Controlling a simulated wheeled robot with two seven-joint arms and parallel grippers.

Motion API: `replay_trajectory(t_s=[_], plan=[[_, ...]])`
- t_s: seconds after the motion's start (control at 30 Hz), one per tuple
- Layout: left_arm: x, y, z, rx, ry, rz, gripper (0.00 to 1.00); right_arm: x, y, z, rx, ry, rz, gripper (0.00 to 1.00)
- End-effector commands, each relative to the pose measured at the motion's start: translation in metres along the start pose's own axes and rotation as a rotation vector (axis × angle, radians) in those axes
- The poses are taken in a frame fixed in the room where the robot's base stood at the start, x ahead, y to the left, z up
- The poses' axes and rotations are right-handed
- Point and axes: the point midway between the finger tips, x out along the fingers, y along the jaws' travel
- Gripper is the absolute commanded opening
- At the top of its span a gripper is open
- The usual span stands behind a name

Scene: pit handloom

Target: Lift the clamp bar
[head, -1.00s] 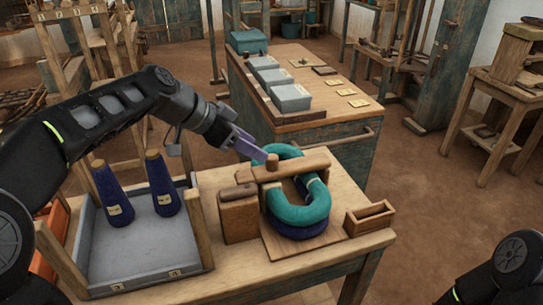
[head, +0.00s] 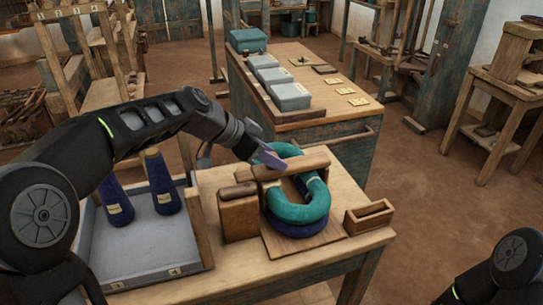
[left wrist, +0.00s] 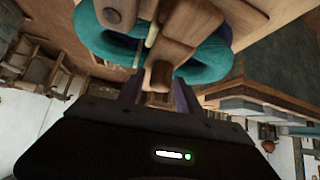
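The clamp bar (head: 305,161) is a brown wooden bar lying across the top of a teal ring-shaped skein (head: 305,212). A darker blue skein (head: 298,229) shows beneath it, on a wooden board. My left gripper (head: 270,157) is at the bar's left part, and its fingers hide the bar's upright knob in the head view. In the left wrist view the gripper (left wrist: 158,92) is open, with one finger on each side of the wooden knob (left wrist: 160,74). Narrow gaps seem to show beside the knob. My right gripper is out of view.
A wooden block (head: 239,216) stands left of the skeins and a small open wooden box (head: 369,217) to the right. A grey tray (head: 143,253) with two dark blue cones is at left. A bench (head: 325,80) with grey boxes stands behind.

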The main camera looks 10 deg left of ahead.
Motion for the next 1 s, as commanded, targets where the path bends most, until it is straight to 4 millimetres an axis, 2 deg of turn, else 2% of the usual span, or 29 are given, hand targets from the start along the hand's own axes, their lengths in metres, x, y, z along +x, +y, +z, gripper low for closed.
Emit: replay_trajectory(t_s=[0.07, 0.47, 1.0], plan=[[-0.0002, 0.0000, -0.0001, 0.000, 0.000, 0.000, 0.34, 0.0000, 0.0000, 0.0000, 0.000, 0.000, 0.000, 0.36], [-0.0003, 0.0001, -0.0002, 0.000, 0.000, 0.000, 0.01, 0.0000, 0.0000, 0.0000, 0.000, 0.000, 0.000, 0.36], [-0.0004, 0.0001, -0.0003, 0.000, 0.001, 0.000, 0.00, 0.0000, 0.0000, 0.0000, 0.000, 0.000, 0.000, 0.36]])
